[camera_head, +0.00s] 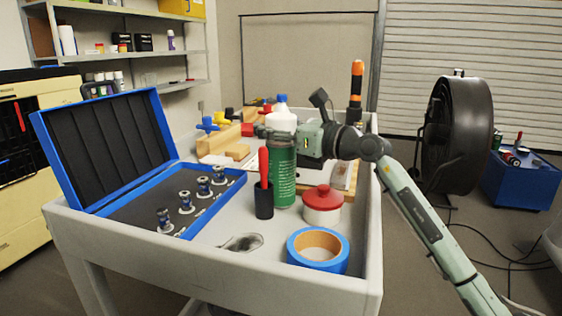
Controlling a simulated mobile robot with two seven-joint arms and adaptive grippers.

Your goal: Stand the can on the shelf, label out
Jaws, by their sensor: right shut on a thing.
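The green can (283,178) with pale print is upright over the grey cart. I cannot tell whether its base touches the cart. My right gripper (288,134) comes in from the right and is shut on the upper part of the can; the fingers are partly hidden. Small white print shows on the can's side facing me. The wall shelf (150,87) is at the upper left, well away from the can, with several small containers on its boards. My left gripper is not in view.
On the cart (200,262), a blue open case (72,208) is at left. A black cup (264,203) with a red-handled tool, red-lidded jar (322,206) and blue tape roll (334,262) crowd the can. A white bottle (282,117) stands behind. A black fan (458,135) is right.

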